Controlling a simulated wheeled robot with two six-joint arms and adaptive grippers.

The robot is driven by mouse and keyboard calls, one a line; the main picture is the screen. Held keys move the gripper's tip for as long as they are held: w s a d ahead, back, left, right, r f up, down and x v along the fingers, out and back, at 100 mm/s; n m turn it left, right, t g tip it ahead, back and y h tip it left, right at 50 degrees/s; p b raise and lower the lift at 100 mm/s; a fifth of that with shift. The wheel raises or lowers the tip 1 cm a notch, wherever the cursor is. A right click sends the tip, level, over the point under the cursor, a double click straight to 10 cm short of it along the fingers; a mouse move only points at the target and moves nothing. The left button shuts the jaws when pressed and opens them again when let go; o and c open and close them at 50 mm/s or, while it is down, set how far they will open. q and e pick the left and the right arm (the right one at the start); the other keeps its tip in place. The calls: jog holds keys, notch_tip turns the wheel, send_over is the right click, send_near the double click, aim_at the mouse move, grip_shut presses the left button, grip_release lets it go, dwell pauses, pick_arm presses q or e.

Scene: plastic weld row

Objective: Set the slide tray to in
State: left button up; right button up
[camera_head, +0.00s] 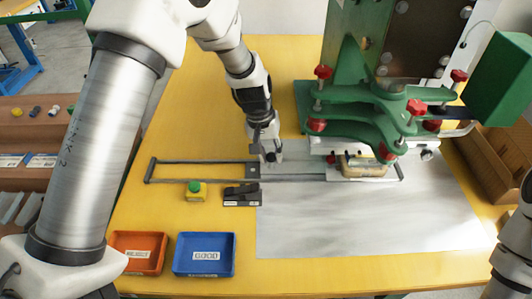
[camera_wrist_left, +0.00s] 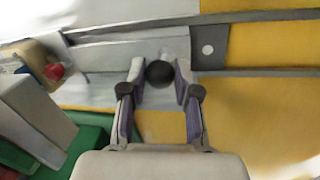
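The slide tray (camera_head: 312,170) is a light grey plate on a long rail frame. It lies toward the rails' right end, with a tan part (camera_head: 365,166) at its right under the green press. In the left wrist view, the tray (camera_wrist_left: 112,55) carries a round black knob (camera_wrist_left: 159,74). My left gripper (camera_head: 270,156) is down at the knob. In the wrist view its fingers (camera_wrist_left: 160,78) stand on both sides of the knob and appear to touch it. The tan part (camera_wrist_left: 38,62) also shows there. My right gripper is not in view.
The green press (camera_head: 375,110) with red knobs stands over the rails' right end. The left rail stretch (camera_head: 200,162) is bare. A green button box (camera_head: 196,190), a black clamp-like block (camera_head: 242,195), a red bin (camera_head: 140,252) and a blue GOOD bin (camera_head: 205,254) are nearer.

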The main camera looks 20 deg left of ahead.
pick_arm(q)
jog(key=o, duration=0.4)
jog(key=shift+w+d, duration=0.1)
jog(key=shift+d, duration=0.05)
jog(key=shift+w+d, duration=0.1)
jog(key=shift+d, duration=0.05)
jog(key=r, duration=0.4)
jog(key=a+r, duration=0.1)
jog(key=r, duration=0.3)
jog(key=a+r, duration=0.1)
jog(key=r, duration=0.2)
jog(key=shift+s+a+r, duration=0.1)
jog(key=shift+s+r, duration=0.2)
jog(key=shift+r, duration=0.1)
jog(key=shift+f, duration=0.1)
